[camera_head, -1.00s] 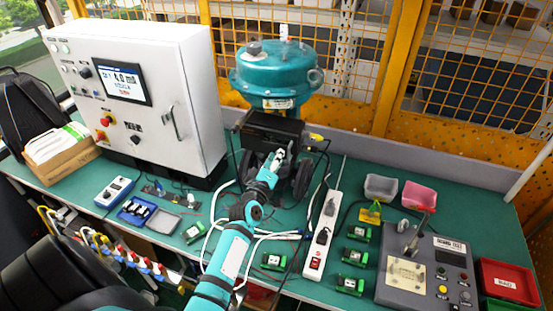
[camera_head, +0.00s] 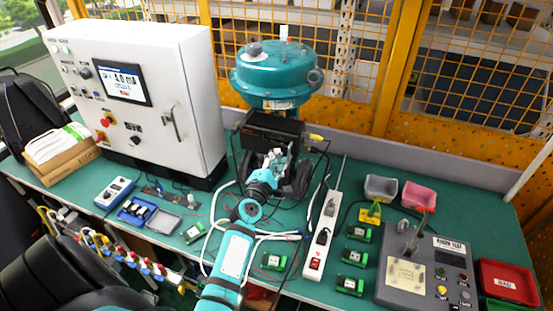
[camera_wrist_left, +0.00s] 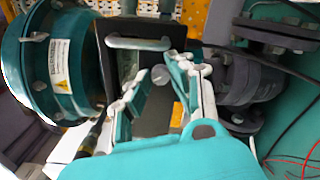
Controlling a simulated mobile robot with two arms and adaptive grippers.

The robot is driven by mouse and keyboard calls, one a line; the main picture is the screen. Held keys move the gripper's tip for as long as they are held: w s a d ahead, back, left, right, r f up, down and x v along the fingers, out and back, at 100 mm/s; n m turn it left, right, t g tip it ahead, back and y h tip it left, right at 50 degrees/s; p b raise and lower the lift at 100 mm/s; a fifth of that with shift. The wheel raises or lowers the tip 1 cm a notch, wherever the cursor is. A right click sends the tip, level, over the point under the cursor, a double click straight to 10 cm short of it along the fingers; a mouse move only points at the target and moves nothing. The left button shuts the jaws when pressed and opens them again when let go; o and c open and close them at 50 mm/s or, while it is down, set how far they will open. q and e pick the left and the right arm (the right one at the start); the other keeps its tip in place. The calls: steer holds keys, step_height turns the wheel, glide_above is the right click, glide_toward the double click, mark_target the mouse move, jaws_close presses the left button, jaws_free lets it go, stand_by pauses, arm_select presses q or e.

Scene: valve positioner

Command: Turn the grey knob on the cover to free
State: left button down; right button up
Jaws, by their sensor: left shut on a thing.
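The teal valve actuator (camera_head: 275,78) stands at the back of the bench, with the black positioner box (camera_head: 272,127) below it. My left gripper (camera_head: 277,158) is in front of the positioner, between dark round valve flanges. In the left wrist view, my left gripper (camera_wrist_left: 161,76) has its two fingers on either side of a round grey knob (camera_wrist_left: 159,77) and is shut on it. The dark cover (camera_wrist_left: 128,66) and a metal handle (camera_wrist_left: 138,43) show beyond the fingers. The fingers hide part of the knob and cover. My right gripper is out of view.
A white control cabinet (camera_head: 140,90) stands to the left. A white power strip (camera_head: 322,235) and cables lie right of my arm. A grey test box (camera_head: 425,270) and red tray (camera_head: 507,282) are at the right. Yellow mesh fencing closes the back.

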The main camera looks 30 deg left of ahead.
arm_select(q)
steer(key=shift+n, duration=0.6)
steer(key=shift+f, duration=0.1)
steer(key=c, duration=1.5)
jaws_free()
steer(key=shift+o, duration=0.2)
steer(key=shift+s+d, duration=0.1)
steer(key=shift+s, duration=0.05)
steer(key=v, duration=1.1)
steer(key=shift+s, duration=0.3)
